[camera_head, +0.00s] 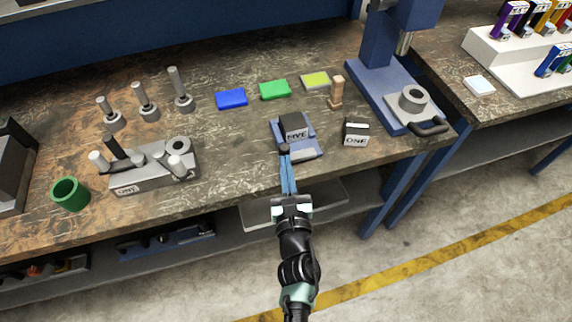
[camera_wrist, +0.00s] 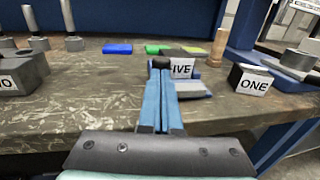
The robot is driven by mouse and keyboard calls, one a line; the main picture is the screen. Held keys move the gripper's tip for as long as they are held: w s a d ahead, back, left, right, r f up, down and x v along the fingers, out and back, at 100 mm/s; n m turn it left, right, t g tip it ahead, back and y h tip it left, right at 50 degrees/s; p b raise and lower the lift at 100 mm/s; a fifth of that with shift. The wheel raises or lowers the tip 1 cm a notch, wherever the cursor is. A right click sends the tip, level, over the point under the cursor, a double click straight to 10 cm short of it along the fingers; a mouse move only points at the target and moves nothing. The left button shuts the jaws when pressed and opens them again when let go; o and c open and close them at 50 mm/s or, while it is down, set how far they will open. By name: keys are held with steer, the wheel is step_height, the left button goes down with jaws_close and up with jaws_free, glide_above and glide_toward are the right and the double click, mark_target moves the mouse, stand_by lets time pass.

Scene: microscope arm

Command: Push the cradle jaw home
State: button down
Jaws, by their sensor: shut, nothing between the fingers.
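The cradle (camera_head: 310,150) is a blue block on the bench with a dark piece marked FIVE (camera_head: 296,129) in it and a light grey jaw plate (camera_head: 305,156) at its near side. My gripper (camera_head: 285,150) is shut and empty, its blue fingers reaching over the bench's front edge to the cradle's near left side. In the wrist view the fingertips (camera_wrist: 161,64) cover the left part of the FIVE block (camera_wrist: 182,70), and the grey jaw (camera_wrist: 192,90) shows to their right. I cannot tell whether the fingertips touch the cradle.
A dark block marked ONE (camera_head: 355,133) stands right of the cradle. A blue press (camera_head: 385,95) stands right. A grey fixture (camera_head: 155,168) and green cup (camera_head: 70,193) are left.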

mark_target(280, 153)
steer(key=w+b, duration=0.1)
steer(key=w, duration=0.1)
steer(key=w+a+b, duration=0.1)
steer(key=shift+w+a+f+b, duration=0.1)
steer(key=shift+w+b, duration=0.2)
steer(key=shift+w, duration=0.05)
steer(key=shift+r, duration=0.3)
steer(key=shift+a, duration=0.1)
